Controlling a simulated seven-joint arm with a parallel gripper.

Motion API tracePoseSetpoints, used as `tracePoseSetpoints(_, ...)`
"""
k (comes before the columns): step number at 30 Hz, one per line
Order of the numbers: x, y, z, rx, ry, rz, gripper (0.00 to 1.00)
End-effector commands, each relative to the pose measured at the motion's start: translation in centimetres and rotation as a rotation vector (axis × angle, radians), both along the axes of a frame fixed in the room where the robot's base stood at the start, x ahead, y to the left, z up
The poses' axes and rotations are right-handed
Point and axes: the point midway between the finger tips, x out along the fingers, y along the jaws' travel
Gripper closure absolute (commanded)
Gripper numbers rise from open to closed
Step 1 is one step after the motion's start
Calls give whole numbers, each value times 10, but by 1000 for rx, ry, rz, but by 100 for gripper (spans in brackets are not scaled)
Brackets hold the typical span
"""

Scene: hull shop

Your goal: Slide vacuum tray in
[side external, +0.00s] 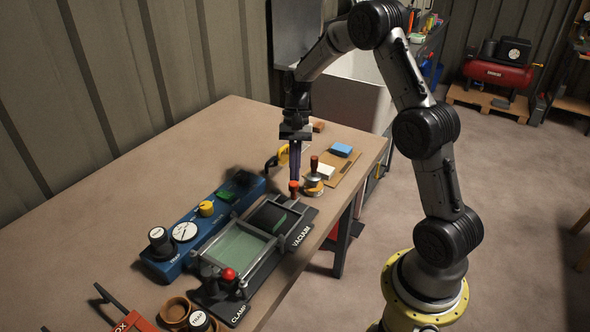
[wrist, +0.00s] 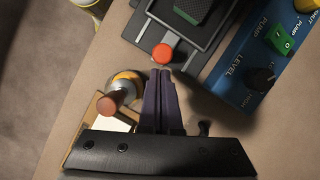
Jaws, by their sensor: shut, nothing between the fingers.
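The vacuum tray is a dark frame with a mesh pad (side external: 267,216) at the right end of a black fixture marked VACUUM and CLAMP (side external: 302,222). It also shows at the top of the wrist view (wrist: 178,28). A red knob (side external: 293,186) stands at the tray's outer end and shows in the wrist view (wrist: 162,53). My gripper (side external: 295,177) is shut and empty, pointing down, its purple fingers at the knob's outer side. In the wrist view the fingertips (wrist: 161,76) are just below the knob; I cannot tell whether they touch it.
A blue pump unit (side external: 183,262) with knobs and a gauge runs behind the fixture. A pale green panel (side external: 238,246) and a red-knobbed clamp (side external: 229,274) lie farther left. A wooden-handled tool (side external: 313,178) stands close beside my fingers. The table's far left is clear.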

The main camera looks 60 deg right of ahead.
Motion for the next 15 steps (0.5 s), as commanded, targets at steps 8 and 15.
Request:
tracePoseSetpoints(8, 0, 60, 0, 2, 1, 9, 100)
tracePoseSetpoints(15, 0, 119, 0, 2, 3, 5, 100)
